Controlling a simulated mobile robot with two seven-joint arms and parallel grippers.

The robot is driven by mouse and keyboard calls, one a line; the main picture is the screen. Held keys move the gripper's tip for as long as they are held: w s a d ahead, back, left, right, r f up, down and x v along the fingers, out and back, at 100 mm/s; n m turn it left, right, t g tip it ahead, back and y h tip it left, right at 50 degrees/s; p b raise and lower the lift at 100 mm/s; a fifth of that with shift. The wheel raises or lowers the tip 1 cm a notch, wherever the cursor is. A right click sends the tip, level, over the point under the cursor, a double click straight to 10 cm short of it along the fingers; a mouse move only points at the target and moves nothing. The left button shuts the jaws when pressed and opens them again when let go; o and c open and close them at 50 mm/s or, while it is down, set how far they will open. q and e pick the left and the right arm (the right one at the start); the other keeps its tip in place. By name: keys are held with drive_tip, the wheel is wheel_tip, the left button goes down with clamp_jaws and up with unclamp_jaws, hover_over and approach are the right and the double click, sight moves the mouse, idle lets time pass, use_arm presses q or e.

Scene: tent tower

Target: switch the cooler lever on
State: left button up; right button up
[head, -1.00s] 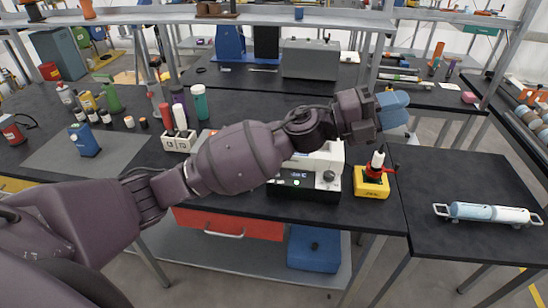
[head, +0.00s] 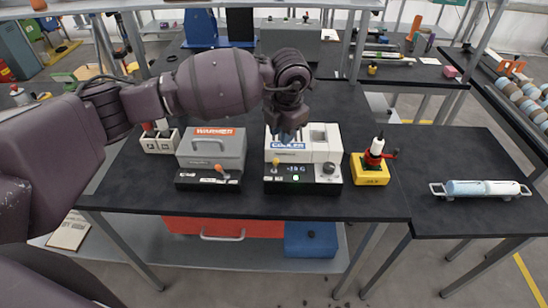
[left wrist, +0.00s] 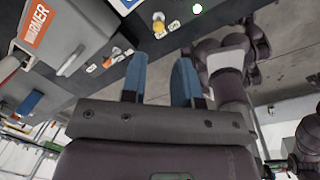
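The cooler (head: 318,148) is a white box with a blue label and a black front panel, which carries a display, a green light and a dark knob. Its lever (head: 276,163) has a yellow-orange knob at the panel's left; it also shows in the left wrist view (left wrist: 158,23). My left gripper (head: 288,137) is above the cooler's front left part, close to the lever but apart from it. In the left wrist view, its two blue fingers (left wrist: 160,80) are spread with nothing between them. My right gripper does not show.
A grey warmer (head: 212,150) with its own orange lever (head: 220,170) stands left of the cooler. A yellow box with a red lever (head: 371,168) stands close on the right. The black table (head: 240,204) is clear in front.

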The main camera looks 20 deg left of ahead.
sight(277, 159)
use_arm(q)
drive_tip(key=f, duration=0.3)
drive_tip(key=a+f+p, duration=0.1)
drive_tip(key=f, duration=0.6)
drive_tip(key=shift+w+a+f, duration=0.2)
drive_tip(key=shift+f, duration=0.15)
